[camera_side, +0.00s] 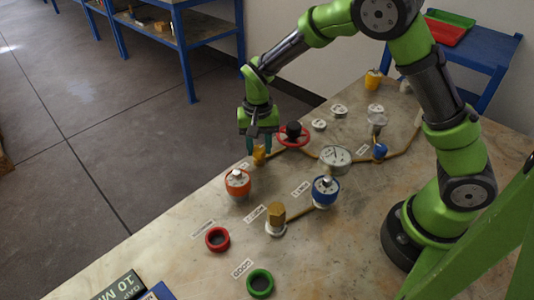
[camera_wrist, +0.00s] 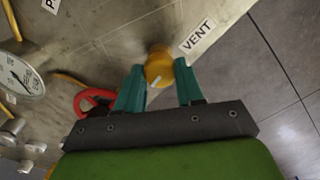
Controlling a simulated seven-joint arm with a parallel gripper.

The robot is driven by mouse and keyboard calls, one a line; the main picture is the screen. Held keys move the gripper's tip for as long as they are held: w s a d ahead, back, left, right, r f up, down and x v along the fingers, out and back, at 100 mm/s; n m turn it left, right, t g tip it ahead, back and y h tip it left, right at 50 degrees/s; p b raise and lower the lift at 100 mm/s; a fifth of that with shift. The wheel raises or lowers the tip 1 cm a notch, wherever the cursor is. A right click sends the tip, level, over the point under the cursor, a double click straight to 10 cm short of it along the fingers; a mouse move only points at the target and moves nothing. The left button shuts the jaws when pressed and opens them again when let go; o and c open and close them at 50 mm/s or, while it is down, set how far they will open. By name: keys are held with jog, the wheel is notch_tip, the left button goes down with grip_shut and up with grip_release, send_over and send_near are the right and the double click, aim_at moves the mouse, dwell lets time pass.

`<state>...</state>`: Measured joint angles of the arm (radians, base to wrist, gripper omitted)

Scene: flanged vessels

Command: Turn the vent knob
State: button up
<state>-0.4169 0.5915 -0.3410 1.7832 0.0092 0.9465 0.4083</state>
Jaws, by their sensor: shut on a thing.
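The vent knob (camera_wrist: 159,68) is a yellow-orange round knob with a white pointer line, beside a white label reading VENT (camera_wrist: 197,37). In the side view the knob (camera_side: 258,156) stands near the table's far left edge, partly hidden by my fingers. My gripper (camera_wrist: 160,78) has its two teal fingers on either side of the knob, shut on it. In the side view my gripper (camera_side: 259,146) points straight down over the knob.
The table edge lies close left of the knob.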

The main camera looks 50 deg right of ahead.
aim_at(259, 148)
jog(key=shift+m, duration=0.5)
jog(key=o, duration=1)
jog(key=shift+o, duration=0.2)
notch_tip(259, 148, up, 17)
